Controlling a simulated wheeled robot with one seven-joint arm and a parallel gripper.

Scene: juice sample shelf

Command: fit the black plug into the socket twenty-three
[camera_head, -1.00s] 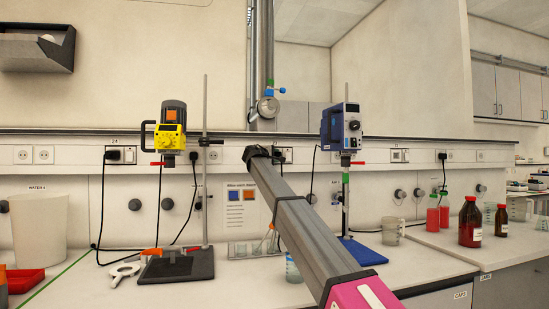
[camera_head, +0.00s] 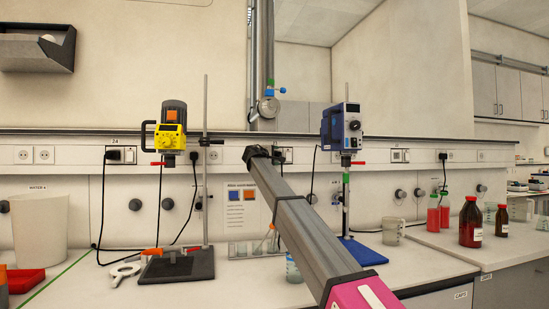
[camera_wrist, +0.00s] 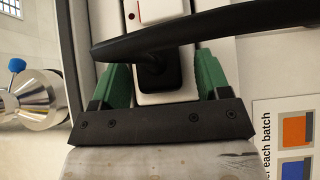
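A black plug (camera_wrist: 157,72) with a thick black cable sits in front of a white socket plate (camera_wrist: 165,98) in the wrist view. I cannot tell how deep it sits in the socket. My gripper (camera_wrist: 163,82) has green fingers, one on each side of the plug. A gap shows between the plug and the right finger, so the gripper looks open around it. The cable crosses in front of the fingertips. In the head view the end of my arm is up at the wall trunking (camera_head: 225,155) and hides most of this spot. The number twenty-three is not readable.
Another black plug sits under the label 24 (camera_head: 113,155). A yellow stirrer (camera_head: 171,138) and a blue stirrer (camera_head: 342,128) stand on either side of my arm. A metal pipe with a blue-handled valve (camera_wrist: 36,95) is close to my gripper. Glassware stands on the bench below.

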